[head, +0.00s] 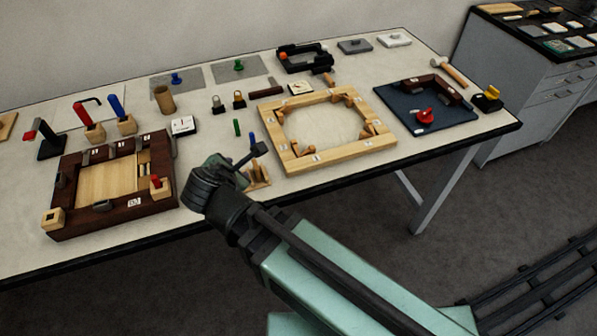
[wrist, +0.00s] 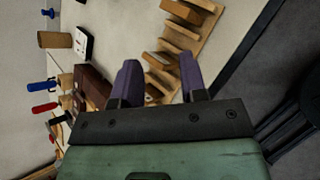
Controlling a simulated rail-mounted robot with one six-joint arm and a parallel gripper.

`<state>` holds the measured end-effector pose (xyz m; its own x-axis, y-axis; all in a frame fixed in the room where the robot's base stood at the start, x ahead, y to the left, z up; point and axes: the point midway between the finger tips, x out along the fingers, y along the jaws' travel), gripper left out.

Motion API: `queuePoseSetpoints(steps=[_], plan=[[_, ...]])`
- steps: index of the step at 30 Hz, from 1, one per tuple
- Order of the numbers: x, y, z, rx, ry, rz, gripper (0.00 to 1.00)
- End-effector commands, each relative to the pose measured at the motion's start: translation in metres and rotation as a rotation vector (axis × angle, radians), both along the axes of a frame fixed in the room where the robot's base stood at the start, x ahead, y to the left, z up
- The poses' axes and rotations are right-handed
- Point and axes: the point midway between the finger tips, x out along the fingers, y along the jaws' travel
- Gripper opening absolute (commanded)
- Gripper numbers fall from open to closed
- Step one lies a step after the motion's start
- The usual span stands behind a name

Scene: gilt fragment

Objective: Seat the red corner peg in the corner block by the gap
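A dark wooden frame (head: 115,207) lies on the left of the table, and part of it shows in the wrist view (wrist: 94,84). A small red peg (head: 156,182) stands at a light wooden corner block (head: 161,193) at its near right corner; how deep it sits is unclear. Another light corner block (head: 53,220), with a dark opening on top, is at the near left corner. A taller red piece (head: 80,112) stands in a light block (head: 95,133) behind the frame. My gripper (head: 255,157) is right of the frame; its fingers are apart and empty in the wrist view (wrist: 160,82).
A slotted wooden rack (wrist: 178,45) is just beyond my fingers. A blue piece (head: 117,107) stands in a block beside the red one. A light wooden frame (head: 327,158) lies to the right. A black stand (head: 50,148) is at the far left.

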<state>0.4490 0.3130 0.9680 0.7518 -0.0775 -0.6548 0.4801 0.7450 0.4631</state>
Motion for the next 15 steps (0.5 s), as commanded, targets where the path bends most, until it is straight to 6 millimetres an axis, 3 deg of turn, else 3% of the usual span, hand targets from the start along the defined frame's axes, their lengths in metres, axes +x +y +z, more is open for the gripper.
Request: queuePoseSetpoints(steps=[1,3,7,10,12,15], plan=[[0.021,-0.054,-0.012,0.14,0.074,-0.262,0.39],[0.036,-0.123,-0.029,0.365,0.165,-0.671,0.39],[0.033,-0.23,-0.051,0.728,0.259,-1.415,0.39],[0.021,-0.281,-0.058,0.912,0.285,-1.855,0.39],[0.014,-0.301,-0.059,0.986,0.293,-2.055,0.39],[0.009,-0.313,-0.059,1.034,0.298,-2.19,0.39]])
